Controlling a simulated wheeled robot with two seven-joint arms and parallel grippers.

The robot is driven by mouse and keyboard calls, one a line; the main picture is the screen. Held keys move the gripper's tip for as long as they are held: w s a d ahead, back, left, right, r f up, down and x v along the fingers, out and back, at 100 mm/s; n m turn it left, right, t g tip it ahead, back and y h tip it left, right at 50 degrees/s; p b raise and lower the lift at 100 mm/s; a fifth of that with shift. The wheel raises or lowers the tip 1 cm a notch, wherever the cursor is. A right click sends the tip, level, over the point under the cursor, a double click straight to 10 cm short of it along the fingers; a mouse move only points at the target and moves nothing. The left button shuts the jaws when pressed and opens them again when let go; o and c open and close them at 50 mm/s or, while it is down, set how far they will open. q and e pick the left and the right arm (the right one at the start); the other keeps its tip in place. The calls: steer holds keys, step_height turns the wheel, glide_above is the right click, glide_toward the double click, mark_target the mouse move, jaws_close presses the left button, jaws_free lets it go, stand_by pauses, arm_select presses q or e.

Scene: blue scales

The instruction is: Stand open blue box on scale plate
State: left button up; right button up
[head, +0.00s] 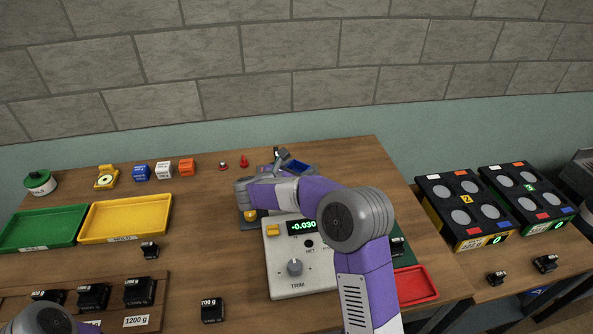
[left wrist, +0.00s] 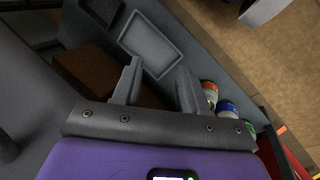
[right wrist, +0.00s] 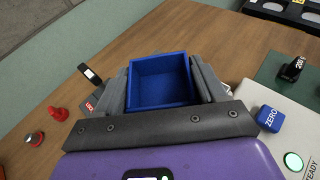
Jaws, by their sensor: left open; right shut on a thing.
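The open blue box (right wrist: 160,82) is between the fingers of my right gripper (right wrist: 162,72), its open top facing the camera. In the head view the box (head: 299,168) shows beyond my right arm, near the back edge of the table. My right gripper is shut on it. The white scale console (head: 283,285) reads -0.030. The scale plate behind it is mostly hidden by my right arm, so I cannot tell the gap between box and plate. My left gripper (left wrist: 158,82) is open, with nothing between its fingers.
Green (head: 45,228) and yellow (head: 125,218) trays lie at left. White, blue and orange cubes (head: 164,170) and red pieces (head: 244,162) stand along the back. A red tray (head: 418,288) is right of the console. Black weights (head: 212,311) stand in front.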

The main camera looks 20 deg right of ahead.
steer(key=o, duration=1.1)
steer(key=shift+f, duration=0.15)
steer(key=shift+c, duration=0.2)
steer(key=shift+r, duration=0.3)
steer(key=p+v, duration=0.1)
steer(key=v, duration=1.1)
steer(key=shift+s+f, duration=0.1)
steer(key=shift+f, duration=0.05)
